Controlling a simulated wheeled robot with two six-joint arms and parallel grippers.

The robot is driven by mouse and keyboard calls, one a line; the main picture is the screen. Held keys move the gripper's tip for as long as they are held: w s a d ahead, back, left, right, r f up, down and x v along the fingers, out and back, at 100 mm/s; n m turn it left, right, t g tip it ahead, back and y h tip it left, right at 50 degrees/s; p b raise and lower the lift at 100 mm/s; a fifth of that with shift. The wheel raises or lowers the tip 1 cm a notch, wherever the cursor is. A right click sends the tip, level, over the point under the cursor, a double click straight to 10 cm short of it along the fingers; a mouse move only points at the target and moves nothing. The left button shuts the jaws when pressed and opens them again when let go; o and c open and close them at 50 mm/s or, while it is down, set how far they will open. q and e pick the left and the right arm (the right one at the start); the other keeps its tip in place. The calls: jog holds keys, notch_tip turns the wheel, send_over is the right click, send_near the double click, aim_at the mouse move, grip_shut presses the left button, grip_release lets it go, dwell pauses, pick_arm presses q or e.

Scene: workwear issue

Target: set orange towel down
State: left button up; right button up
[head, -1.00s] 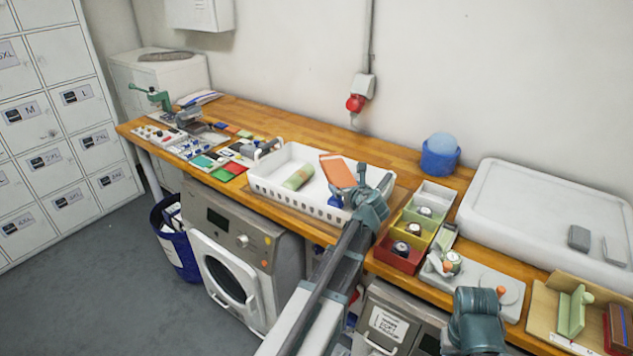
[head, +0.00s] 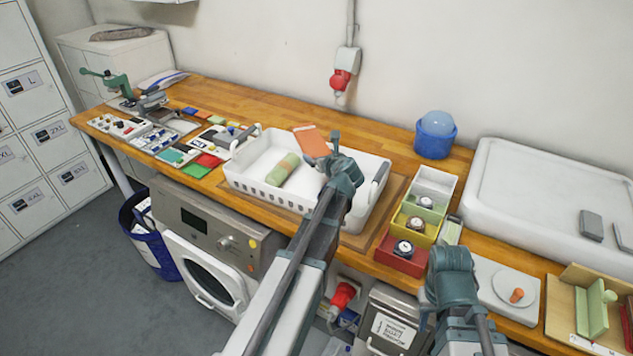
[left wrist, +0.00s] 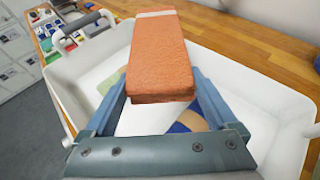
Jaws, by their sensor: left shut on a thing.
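The orange towel (head: 311,141) is a folded block with a pale band at one end. My left gripper (head: 325,163) is shut on it and holds it over the white basket (head: 243,183). In the left wrist view the towel (left wrist: 160,55) sits between the two fingers of the gripper (left wrist: 160,98), above the basket (left wrist: 262,92). A rolled green towel (head: 283,169) lies inside the basket on the left. Whether the orange towel touches the basket is unclear. My right gripper (head: 450,258) is in front of the bench at right; its fingertips are hidden.
Right of the basket are coloured bins (head: 425,210) with round items, then a white scale (head: 510,287) and a large white tray (head: 545,200). A blue tub (head: 435,138) stands behind. Small cards and kits fill the bench's left end. Bare wood runs behind the basket.

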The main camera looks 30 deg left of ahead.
pick_arm(q)
notch_tip(320, 180, down, 4)
jog(key=b, duration=0.3)
jog(key=shift+f, duration=0.2)
jog(key=shift+f+b, duration=0.1)
jog(key=shift+b, duration=0.2)
notch_tip(320, 180, down, 4)
jog(key=b, duration=0.3)
jog(key=shift+b, duration=0.35)
jog(key=shift+r, duration=0.3)
jog(key=o, duration=1)
